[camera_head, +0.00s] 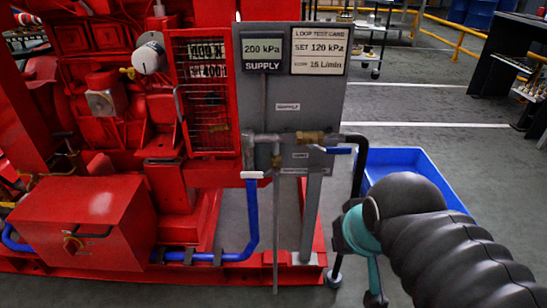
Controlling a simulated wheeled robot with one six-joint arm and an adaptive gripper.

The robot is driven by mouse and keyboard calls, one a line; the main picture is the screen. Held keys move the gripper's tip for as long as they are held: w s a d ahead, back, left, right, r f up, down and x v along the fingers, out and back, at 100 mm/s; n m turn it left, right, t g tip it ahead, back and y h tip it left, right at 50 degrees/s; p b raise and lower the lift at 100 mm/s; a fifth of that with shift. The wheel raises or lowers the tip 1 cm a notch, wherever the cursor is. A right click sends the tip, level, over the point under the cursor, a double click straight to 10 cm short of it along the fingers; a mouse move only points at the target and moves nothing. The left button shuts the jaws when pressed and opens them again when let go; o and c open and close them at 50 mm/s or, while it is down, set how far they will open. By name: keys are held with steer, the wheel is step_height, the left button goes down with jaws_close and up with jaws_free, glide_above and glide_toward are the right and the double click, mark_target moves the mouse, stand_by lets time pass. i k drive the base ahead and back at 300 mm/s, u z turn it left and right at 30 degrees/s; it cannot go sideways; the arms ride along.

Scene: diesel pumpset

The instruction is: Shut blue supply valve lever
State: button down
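The blue lever (339,150) shows on the right side of the grey panel (305,90), at the brass and steel pipework. It looks roughly level, in line with the pipe beside it. A brass valve body (310,137) is just left of and above it. The small labels near the pipes are hard to read; one on the panel seems to say supply. My arm, with a dark ribbed sleeve and teal parts, fills the lower right, below and right of the lever and apart from it in the picture. I cannot make out gripper fingers.
A supply display (263,48) reads 200 kPa beside a loop test card (319,50) with 120 kPa. A black hose (359,175) drops from the pipe end near the lever. A blue tray (408,158) sits on the floor behind my arm. A red pumpset (85,220) fills the left.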

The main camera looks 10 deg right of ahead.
mark_target(329, 149)
steer(key=u, duration=0.1)
steer(key=i, duration=0.1)
steer(key=z, duration=2.6)
steer(key=k, duration=0.6)
steer(key=u, duration=2.25)
